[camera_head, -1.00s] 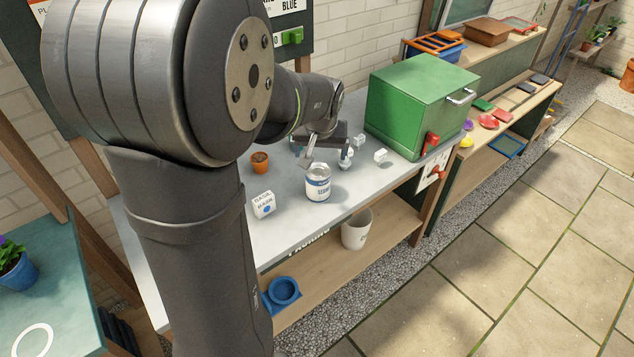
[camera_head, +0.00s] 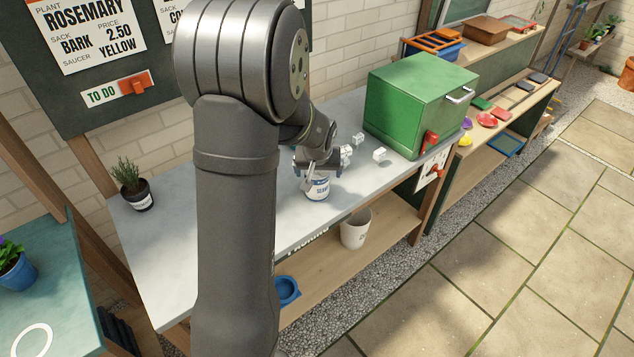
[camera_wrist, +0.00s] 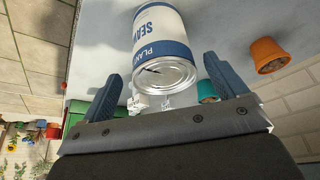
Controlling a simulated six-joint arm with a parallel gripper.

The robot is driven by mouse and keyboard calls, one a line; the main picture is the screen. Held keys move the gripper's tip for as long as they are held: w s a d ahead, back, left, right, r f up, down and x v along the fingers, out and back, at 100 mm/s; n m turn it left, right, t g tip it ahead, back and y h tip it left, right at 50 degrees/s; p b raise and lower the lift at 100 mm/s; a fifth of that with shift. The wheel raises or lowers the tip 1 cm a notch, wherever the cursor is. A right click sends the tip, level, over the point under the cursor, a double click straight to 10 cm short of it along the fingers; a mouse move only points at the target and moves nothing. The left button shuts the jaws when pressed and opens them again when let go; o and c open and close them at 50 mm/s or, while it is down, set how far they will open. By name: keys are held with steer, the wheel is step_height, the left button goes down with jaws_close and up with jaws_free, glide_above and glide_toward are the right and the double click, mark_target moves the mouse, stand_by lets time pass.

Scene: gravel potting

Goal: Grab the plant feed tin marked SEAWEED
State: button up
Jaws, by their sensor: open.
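The plant feed tin (camera_head: 318,189) is white with a blue band and stands on the grey bench. My gripper (camera_head: 318,173) is at the tin's upper part in the head view. In the wrist view my gripper (camera_wrist: 161,78) is open, with one finger on each side of the tin's near end and a gap showing on both sides. The arm hides part of the bench.
A green box (camera_head: 415,105) stands on the bench to the right, with small white blocks (camera_head: 379,154) before it. A terracotta pot (camera_wrist: 268,56) and a teal pot (camera_wrist: 207,91) are near the tin. A potted rosemary (camera_head: 136,190) stands at the bench's left end.

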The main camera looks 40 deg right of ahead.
steer(key=x, duration=0.5)
steer(key=shift+w+a, duration=0.15)
steer(key=shift+r, duration=0.1)
steer(key=c, duration=1.3)
